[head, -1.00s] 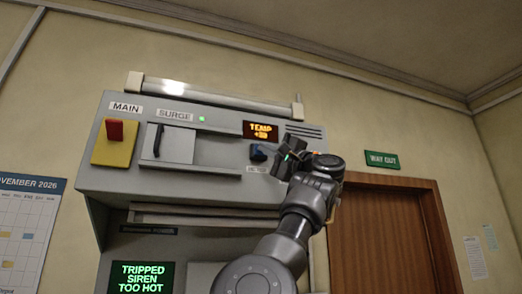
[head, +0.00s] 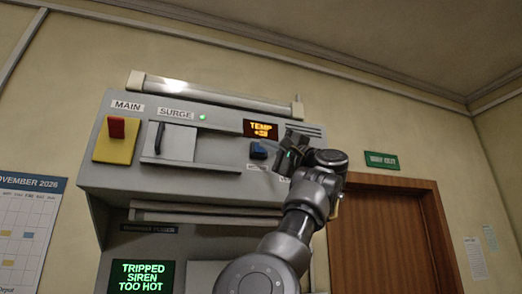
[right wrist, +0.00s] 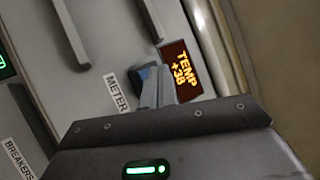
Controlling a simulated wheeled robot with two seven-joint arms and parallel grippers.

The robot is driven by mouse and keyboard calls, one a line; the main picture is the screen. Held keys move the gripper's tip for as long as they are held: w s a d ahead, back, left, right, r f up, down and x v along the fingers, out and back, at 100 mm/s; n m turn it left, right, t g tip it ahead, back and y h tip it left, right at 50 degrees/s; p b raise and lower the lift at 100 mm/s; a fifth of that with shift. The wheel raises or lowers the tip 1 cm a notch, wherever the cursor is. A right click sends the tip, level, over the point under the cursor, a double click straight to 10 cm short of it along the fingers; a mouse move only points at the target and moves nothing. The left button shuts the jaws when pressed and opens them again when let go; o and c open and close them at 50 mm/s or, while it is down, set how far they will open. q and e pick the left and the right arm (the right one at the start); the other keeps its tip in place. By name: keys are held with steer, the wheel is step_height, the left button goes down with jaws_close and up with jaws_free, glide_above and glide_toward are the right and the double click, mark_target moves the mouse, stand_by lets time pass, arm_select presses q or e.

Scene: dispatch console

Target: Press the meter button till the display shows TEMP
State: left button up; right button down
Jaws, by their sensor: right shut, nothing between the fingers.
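The orange display (head: 261,129) on the console's upper right reads TEMP with a number below. In the right wrist view the display (right wrist: 182,70) reads TEMP +38. The blue meter button (head: 258,150) sits just below the display in the head view. My right gripper (head: 284,157) is shut and empty, just right of the button. In the right wrist view the closed fingers (right wrist: 157,92) partly cover the blue button (right wrist: 144,74), beside the METER label (right wrist: 116,92). A small gap shows between them in the head view. My left gripper is not in view.
To the left are a red switch on a yellow plate (head: 115,142) under MAIN and a grey SURGE cover (head: 170,143) with a dark handle. A lower green screen (head: 142,276) reads TRIPPED SIREN TOO HOT. A brown door (head: 385,235) stands right.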

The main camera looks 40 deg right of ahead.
steer(key=s+b, duration=0.1)
steer(key=s+a+b, duration=0.1)
steer(key=s, duration=0.1)
steer(key=s+b, duration=0.1)
steer(key=shift+s+a, duration=0.3)
